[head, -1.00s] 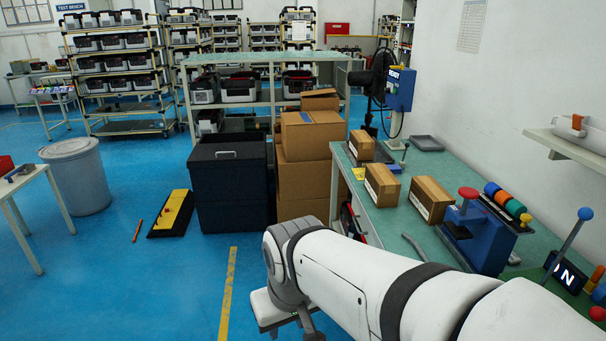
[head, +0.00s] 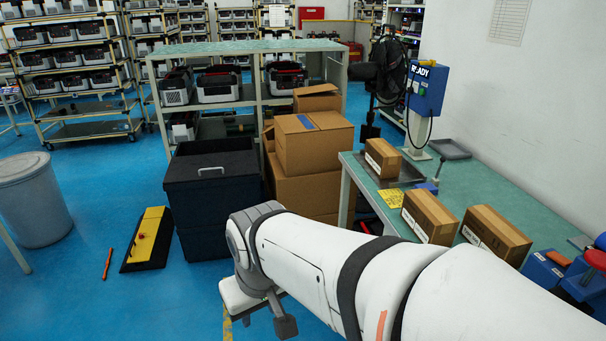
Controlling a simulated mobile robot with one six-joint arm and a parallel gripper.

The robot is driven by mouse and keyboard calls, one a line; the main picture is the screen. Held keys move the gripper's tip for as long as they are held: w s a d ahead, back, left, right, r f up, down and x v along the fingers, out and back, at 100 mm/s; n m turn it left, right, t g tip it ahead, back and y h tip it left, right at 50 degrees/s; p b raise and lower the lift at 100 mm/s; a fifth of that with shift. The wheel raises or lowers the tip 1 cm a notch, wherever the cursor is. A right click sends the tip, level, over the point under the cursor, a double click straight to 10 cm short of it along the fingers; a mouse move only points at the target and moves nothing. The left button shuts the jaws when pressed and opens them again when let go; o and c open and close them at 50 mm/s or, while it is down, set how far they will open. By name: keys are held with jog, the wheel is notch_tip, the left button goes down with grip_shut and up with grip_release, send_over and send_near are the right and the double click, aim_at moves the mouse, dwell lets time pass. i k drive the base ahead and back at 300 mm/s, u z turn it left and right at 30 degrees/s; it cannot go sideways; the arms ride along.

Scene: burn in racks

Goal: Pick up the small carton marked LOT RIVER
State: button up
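Three small brown cartons are on the green-topped bench (head: 461,181) at the right. The far carton (head: 383,157) rests on a dark tray or plate near the bench's left edge. The middle carton (head: 430,215) and the near carton (head: 496,234) stand closer to me. Each has a white label on its side, but the lettering is too small to read, so I cannot tell which is LOT RIVER. My white arm reaches across the lower middle, left of the bench. My gripper (head: 262,312) is partly visible below its wrist, apart from the cartons; its fingers are unclear.
A blue READY box (head: 427,88) on a stand is at the bench's back. A yellow card (head: 390,198) lies near the cartons. Stacked large boxes (head: 314,146) and a dark bin (head: 212,185) stand left of the bench. A yellow-black ramp (head: 148,238) lies on the floor.

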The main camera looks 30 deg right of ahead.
aim_at(429, 220)
jog(key=u, duration=0.05)
jog(key=i, duration=2.1)
jog(key=z, duration=4.2)
jog(key=i, duration=1)
jog(key=u, duration=0.05)
